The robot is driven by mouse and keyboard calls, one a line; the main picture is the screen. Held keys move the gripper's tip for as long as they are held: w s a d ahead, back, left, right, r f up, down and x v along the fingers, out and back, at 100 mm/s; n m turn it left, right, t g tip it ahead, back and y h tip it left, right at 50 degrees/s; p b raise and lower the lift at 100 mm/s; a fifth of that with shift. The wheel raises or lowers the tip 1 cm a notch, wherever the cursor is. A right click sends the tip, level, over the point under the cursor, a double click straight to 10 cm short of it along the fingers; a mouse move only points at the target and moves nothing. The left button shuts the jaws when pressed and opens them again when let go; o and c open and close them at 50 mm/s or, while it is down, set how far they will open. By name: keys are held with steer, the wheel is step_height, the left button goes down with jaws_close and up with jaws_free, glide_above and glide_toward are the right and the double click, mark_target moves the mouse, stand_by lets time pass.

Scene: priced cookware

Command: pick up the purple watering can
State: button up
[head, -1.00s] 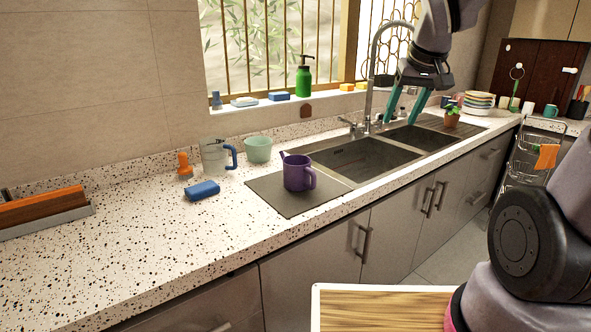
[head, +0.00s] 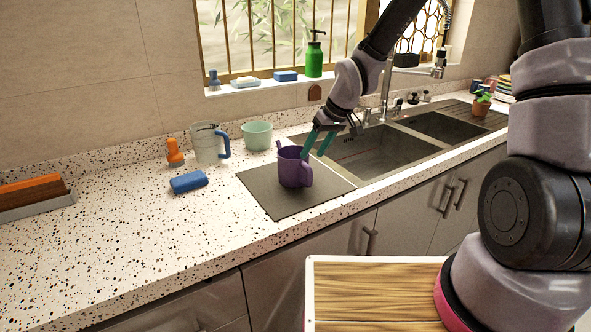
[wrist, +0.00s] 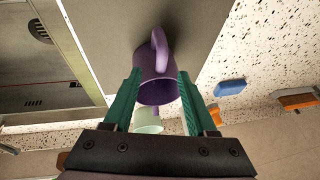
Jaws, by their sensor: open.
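The purple watering can (head: 294,168) stands upright on a dark grey mat (head: 272,203) beside the sink, its handle toward the front right. My gripper (head: 316,146) is open just behind and to the right of the can's rim, tilted down toward it. In the wrist view, the can (wrist: 156,85) lies between the two green fingers of my gripper (wrist: 158,88), with its handle beyond. I cannot tell whether either finger touches it.
A blue sponge (head: 188,181), a clear measuring cup (head: 207,143) with a blue handle, an orange stamp-like object (head: 174,153) and a pale green bowl (head: 257,135) stand to the left. The sink (head: 375,150) is on the right. The front counter is clear.

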mark_target(305, 163)
steer(key=x, duration=0.6)
steer(key=shift+w+a+f, duration=0.1)
steer(key=shift+a+f, duration=0.15)
steer(key=shift+f, duration=0.05)
jaws_close()
stand_by(1.2)
